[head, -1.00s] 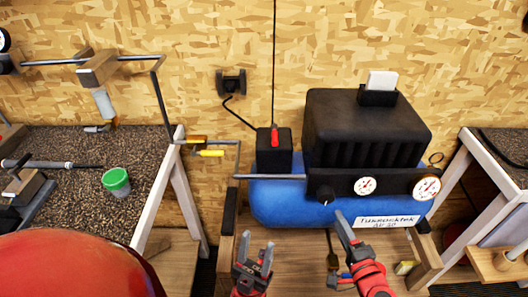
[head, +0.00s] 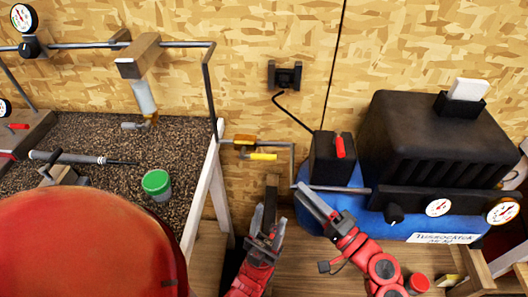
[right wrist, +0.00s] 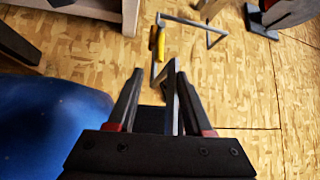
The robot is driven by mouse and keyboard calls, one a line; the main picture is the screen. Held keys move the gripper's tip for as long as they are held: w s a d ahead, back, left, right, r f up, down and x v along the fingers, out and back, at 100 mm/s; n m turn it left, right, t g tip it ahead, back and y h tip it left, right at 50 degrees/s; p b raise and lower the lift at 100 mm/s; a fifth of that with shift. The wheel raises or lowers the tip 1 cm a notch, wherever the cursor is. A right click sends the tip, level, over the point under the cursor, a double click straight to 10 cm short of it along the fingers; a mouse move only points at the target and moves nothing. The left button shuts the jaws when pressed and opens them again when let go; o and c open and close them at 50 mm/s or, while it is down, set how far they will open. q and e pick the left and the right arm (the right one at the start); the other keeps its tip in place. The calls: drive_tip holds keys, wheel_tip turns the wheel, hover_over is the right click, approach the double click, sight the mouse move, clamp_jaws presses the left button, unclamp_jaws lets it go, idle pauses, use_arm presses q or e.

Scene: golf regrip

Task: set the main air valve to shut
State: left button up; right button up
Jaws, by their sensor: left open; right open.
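The main air valve has a brass body (head: 244,140) and a yellow lever (head: 263,156). It sits on the grey pipe between the left bench and the compressor; the lever lies sideways, roughly along the pipe. In the right wrist view, the yellow lever (right wrist: 160,43) shows beyond my fingertips. My right gripper (head: 303,193) is open and empty, in front of the compressor's left end, lower right of the valve and apart from it. It also shows in the right wrist view (right wrist: 158,72). My left gripper (head: 267,220) is open and empty, below the valve.
The blue compressor tank (head: 370,222) with its black motor cover (head: 435,140) stands at right. A black switch box (head: 330,160) has a red lever. The left bench (head: 100,135) holds a green-lidded cup (head: 157,184). A red rounded shape fills the lower left.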

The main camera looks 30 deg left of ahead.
sight(267, 155)
drive_tip(key=p+x, duration=0.2)
drive_tip(key=x, duration=1.2)
clamp_jaws()
drive_tip(key=shift+f, duration=0.1)
idle(0.8)
